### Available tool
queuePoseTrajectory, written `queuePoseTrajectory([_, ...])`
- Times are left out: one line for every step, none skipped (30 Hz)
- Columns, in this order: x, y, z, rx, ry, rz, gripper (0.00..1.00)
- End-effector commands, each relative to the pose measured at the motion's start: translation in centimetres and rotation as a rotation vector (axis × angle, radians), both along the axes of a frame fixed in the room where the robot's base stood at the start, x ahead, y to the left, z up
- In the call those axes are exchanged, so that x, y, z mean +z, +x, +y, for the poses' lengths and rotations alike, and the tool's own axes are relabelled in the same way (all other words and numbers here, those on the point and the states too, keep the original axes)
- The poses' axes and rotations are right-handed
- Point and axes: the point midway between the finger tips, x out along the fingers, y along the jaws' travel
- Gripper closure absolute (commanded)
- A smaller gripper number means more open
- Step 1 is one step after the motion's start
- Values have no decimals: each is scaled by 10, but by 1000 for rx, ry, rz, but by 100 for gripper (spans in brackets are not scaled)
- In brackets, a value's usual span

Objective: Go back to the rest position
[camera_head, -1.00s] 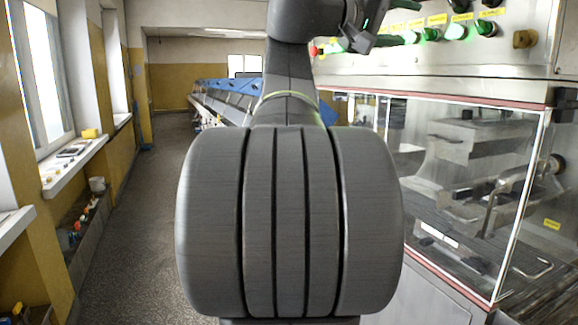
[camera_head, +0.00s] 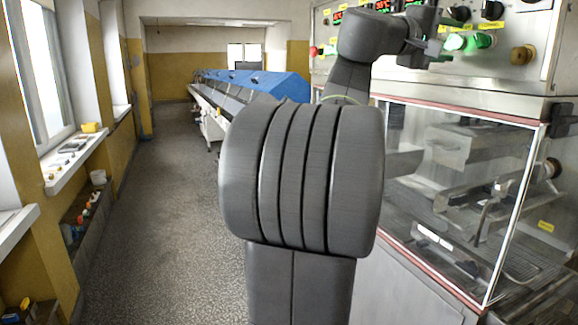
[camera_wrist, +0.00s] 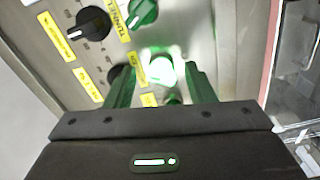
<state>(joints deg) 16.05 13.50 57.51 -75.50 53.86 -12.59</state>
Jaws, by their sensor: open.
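My gripper (camera_head: 428,46) is raised at the upper right in the head view, in front of the control panel (camera_head: 470,75). In the wrist view my gripper (camera_wrist: 163,80) shows two dark green fingers spread apart, with nothing between them. A lit green button (camera_wrist: 160,70) shows in the gap behind the fingers. I cannot tell how far the fingertips are from the panel. A black knob (camera_wrist: 93,23) and a green knob (camera_wrist: 143,12) sit beyond the fingers, beside yellow labels.
A glazed machine cabinet (camera_head: 455,170) stands close on the right under the panel. A blue-covered conveyor line (camera_head: 275,85) runs back behind my arm. A window sill (camera_head: 75,155) with small items lines the left wall. The floor (camera_head: 165,210) on the left is clear.

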Motion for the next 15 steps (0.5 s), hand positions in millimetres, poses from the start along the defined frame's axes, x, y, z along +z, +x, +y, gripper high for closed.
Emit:
queuePoseTrajectory([5, 0, 0, -1, -19, 48, 51])
queuePoseTrajectory([5, 0, 0, -1, -31, 79, 51])
queuePoseTrajectory([5, 0, 0, -1, -47, 118, 51])
queuePoseTrajectory([5, 0, 0, -2, -58, 147, 51])
queuePoseTrajectory([5, 0, 0, -2, -70, 176, 51])
queuePoseTrajectory([5, 0, 0, -2, -85, 212, 51])
queuePoseTrajectory([5, 0, 0, -1, -95, 238, 51])
queuePoseTrajectory([5, 0, 0, -1, -107, 265, 51])
queuePoseTrajectory([5, 0, 0, -1, -122, 300, 51])
queuePoseTrajectory([5, 0, 0, 0, -132, 324, 51])
queuePoseTrajectory([5, 0, 0, 0, -143, 350, 51])
queuePoseTrajectory([5, 0, 0, 0, -156, 382, 51])
queuePoseTrajectory([6, 0, 0, -2, -167, 407, 51])
queuePoseTrajectory([5, 0, 0, -1, -176, 430, 51])
queuePoseTrajectory([5, 0, 0, -1, -189, 463, 51])
